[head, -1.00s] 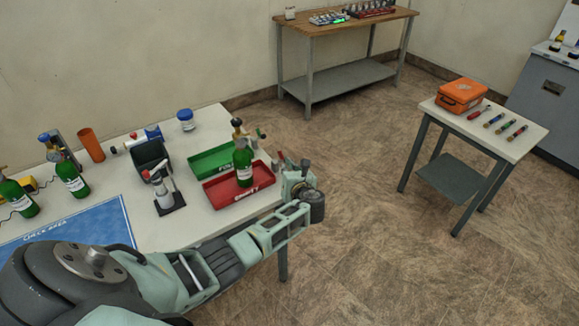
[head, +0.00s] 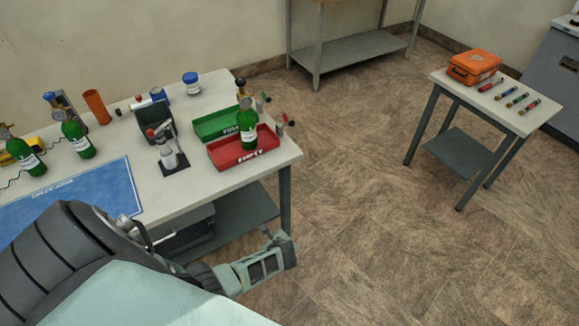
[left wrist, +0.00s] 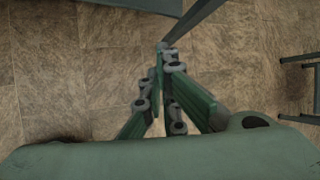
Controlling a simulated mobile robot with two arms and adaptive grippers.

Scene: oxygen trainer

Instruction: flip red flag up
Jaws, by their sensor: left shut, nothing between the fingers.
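A small grey post with a red and dark piece (head: 283,126), probably the red flag, stands at the right edge of the white table by the red tray marked EMPTY (head: 226,159). The piece is too small to tell whether it points up or sideways. A green tray (head: 207,129) lies behind, with a similar post with green (head: 262,101) near it. A green bottle (head: 247,130) stands upright in the red tray. My left gripper (head: 285,246) is below and in front of the table's right corner, apart from the post. In the left wrist view its fingers (left wrist: 164,60) are together, with nothing between them.
More green bottles (head: 76,137), an orange tube (head: 97,107) and a blue mat (head: 75,203) are on the left of the table. A small side table (head: 535,115) with an orange case (head: 475,68) stands at the right. The floor between is clear.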

